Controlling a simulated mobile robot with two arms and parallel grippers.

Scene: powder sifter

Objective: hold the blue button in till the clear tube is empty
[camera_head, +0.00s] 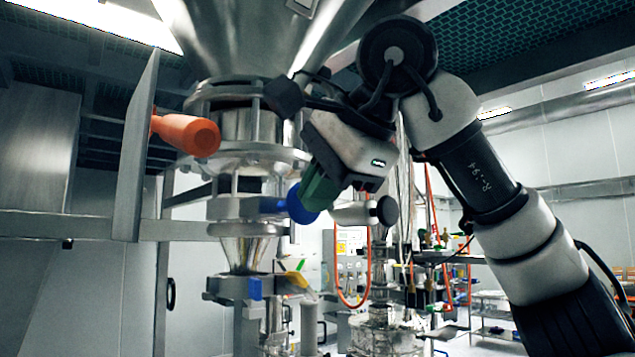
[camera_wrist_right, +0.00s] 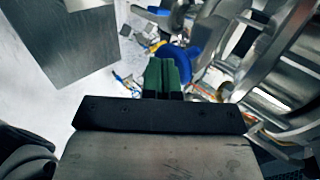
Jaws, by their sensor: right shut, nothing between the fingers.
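The blue button (camera_head: 298,206) is a round disc on the right side of the metal sifter column. My right gripper (camera_head: 314,191) is shut and empty, its green fingers at the button's face. The tips overlap the button in the head view; whether it is pressed in I cannot tell. In the right wrist view, the blue button (camera_wrist_right: 178,62) lies just beyond the shut green fingers, which hide part of it. The clear tube (camera_head: 249,252) is below on the column, see-through and narrowing downward; I cannot tell how much powder is in it. My left gripper is not in view.
An orange handle (camera_head: 187,134) juts out at the left by a metal plate (camera_head: 135,160). A large steel hopper (camera_head: 265,35) is above. A blue clip (camera_head: 255,289) and a yellow lever (camera_head: 297,279) are below the tube. Racks with equipment stand behind at right.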

